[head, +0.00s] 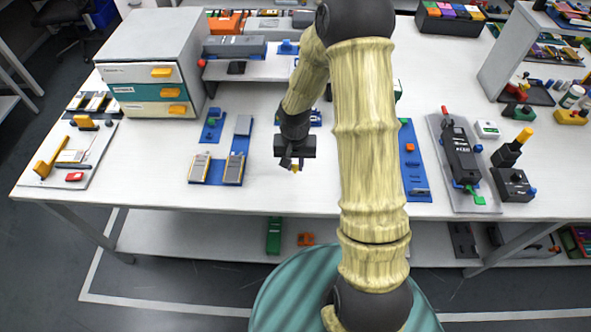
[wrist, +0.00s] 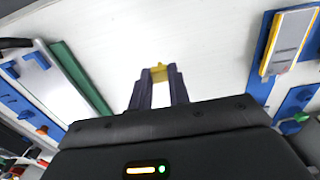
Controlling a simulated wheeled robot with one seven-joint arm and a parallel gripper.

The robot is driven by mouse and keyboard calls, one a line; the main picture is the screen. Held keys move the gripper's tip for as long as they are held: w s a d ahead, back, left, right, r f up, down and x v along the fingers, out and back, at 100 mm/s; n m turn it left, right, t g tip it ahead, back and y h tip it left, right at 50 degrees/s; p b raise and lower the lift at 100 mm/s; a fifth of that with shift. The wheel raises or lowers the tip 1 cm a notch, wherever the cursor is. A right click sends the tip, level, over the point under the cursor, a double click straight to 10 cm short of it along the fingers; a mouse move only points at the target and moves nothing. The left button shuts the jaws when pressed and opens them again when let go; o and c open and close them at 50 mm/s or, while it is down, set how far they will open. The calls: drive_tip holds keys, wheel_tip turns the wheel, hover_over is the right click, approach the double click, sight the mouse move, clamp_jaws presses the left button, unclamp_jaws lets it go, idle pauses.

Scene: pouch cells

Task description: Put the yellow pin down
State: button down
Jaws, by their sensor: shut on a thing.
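My gripper (head: 290,164) is over the front middle of the white table (head: 270,198). In the wrist view its two dark fingers (wrist: 160,86) are closed on the small yellow pin (wrist: 159,73). A bit of the yellow pin (head: 295,169) also shows below the fingertips in the head view. The tabletop around the pin is bare white. I cannot tell whether the pin touches the table or hangs just above it.
A blue fixture with grey and yellow cells (head: 233,168) lies left of my gripper. A long blue strip (head: 414,165) lies to the right, partly behind my arm. A drawer cabinet (head: 150,70) stands at the back left. A grey tray with a black device (head: 459,150) is further right.

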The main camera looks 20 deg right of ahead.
sight(295, 166)
drive_tip(key=shift+f, duration=1.9)
drive_tip(key=shift+f, duration=0.1)
drive_tip(key=shift+f, duration=0.1)
drive_tip(key=c, duration=1.3)
unclamp_jaws()
wheel_tip(295, 166, up, 12)
drive_tip(key=shift+r, duration=0.25)
